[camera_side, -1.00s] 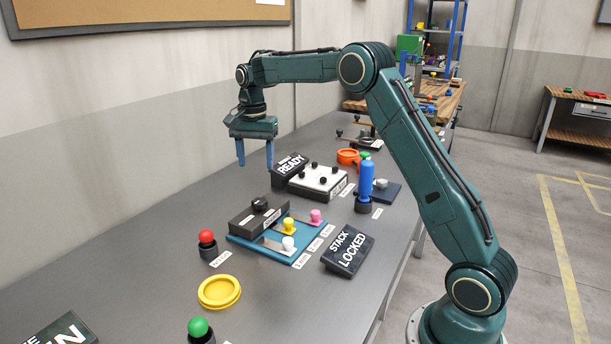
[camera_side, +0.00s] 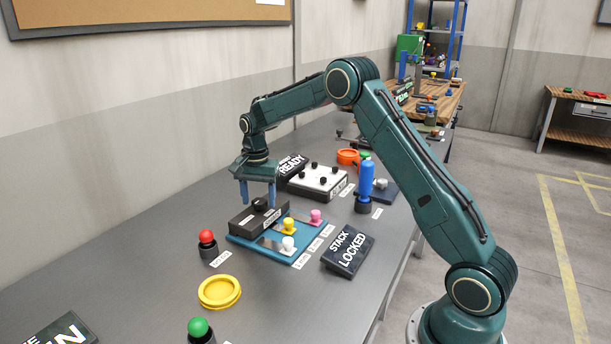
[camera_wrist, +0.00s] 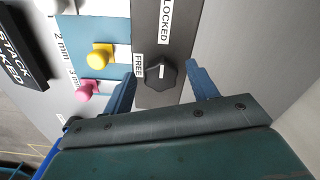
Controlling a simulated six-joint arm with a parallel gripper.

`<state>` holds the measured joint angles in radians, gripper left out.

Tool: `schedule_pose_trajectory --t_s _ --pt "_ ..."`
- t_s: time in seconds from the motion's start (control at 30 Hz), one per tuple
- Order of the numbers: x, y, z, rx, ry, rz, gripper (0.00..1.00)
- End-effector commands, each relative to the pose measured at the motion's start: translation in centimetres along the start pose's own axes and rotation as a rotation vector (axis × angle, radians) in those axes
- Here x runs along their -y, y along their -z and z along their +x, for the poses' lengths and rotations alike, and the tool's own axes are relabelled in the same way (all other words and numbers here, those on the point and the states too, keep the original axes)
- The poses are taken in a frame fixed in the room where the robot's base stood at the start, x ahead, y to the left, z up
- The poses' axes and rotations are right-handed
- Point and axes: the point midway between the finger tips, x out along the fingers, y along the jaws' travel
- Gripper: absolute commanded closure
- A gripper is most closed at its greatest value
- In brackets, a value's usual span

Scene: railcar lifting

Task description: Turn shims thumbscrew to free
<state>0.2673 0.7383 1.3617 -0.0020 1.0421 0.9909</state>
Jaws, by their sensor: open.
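The shims thumbscrew is a black knob (camera_side: 260,204) on top of a dark block (camera_side: 247,221) at the back of a blue tray (camera_side: 236,239). In the wrist view the knob (camera_wrist: 160,72) carries a white line, with a FREE label beside it and a LOCKED label farther along the block. My gripper (camera_side: 258,207) is open and points down. Its blue fingers stand on either side of the knob in the wrist view (camera_wrist: 160,82); I cannot tell whether they touch it. The sign (camera_side: 347,249) reads STACK LOCKED.
Yellow (camera_side: 288,223), pink (camera_side: 315,215) and white (camera_side: 288,243) knobs stand on the shims in front of the block. A red button (camera_side: 207,238) and yellow ring (camera_side: 219,291) stand nearer.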

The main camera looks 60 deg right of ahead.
Motion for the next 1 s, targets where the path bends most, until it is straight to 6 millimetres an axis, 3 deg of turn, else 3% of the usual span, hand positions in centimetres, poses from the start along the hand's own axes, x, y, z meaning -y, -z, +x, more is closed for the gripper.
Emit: schedule_pose_trajectory --t_s 0.23,0.47,1.0 --pt "0.0 0.0 0.05 0.0 0.0 0.0 0.44" --pt "0.0 0.0 0.03 0.0 0.0 0.0 0.87" --pt "-0.04 0.04 0.02 -0.001 0.0 -0.107 0.86"
